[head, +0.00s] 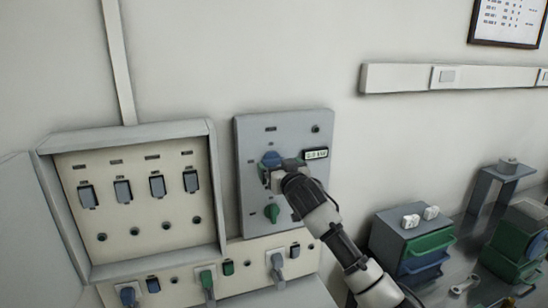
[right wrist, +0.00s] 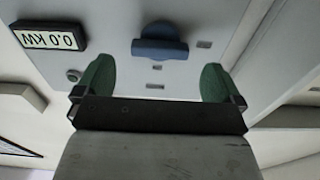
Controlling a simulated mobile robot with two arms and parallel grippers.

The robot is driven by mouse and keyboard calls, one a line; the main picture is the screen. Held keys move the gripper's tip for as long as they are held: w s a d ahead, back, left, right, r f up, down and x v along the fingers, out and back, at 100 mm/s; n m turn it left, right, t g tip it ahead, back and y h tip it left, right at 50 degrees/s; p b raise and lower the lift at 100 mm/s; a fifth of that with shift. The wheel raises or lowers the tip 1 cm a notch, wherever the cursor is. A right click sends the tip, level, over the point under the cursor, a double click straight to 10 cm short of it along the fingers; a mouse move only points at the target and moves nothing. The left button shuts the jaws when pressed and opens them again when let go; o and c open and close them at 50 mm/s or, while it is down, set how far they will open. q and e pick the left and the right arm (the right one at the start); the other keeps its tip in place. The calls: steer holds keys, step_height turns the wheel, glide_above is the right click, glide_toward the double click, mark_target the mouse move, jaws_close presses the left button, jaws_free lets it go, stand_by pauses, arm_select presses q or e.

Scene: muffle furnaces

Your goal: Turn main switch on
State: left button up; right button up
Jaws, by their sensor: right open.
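A grey switch panel (head: 285,125) is mounted on the wall, with a blue rotary knob (head: 270,158) in its upper part and a green knob (head: 272,212) below it. I cannot tell from any label which one is the main switch. My right gripper (head: 277,174) is at the panel, by the blue knob, and partly hides the area around it. In the right wrist view, the blue knob (right wrist: 160,46) lies just beyond the open green-padded fingers (right wrist: 157,80), roughly centred between them, and nothing is held. My left gripper is not in view.
A small display (head: 316,154) sits right of the blue knob; in the right wrist view the display (right wrist: 48,37) reads 0.0 kW, upside down. A breaker box (head: 140,225) with several switches stands left. A drawer unit (head: 392,236) stands on the bench at right.

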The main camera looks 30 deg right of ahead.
mark_target(275, 162)
steer(key=p+x, duration=0.1)
steer(key=x, duration=0.2)
steer(key=shift+r, duration=0.1)
steer(key=shift+w+d, duration=0.1)
steer(key=shift+w, duration=0.4)
steer(key=shift+c, duration=0.5)
steer(key=c, duration=0.8)
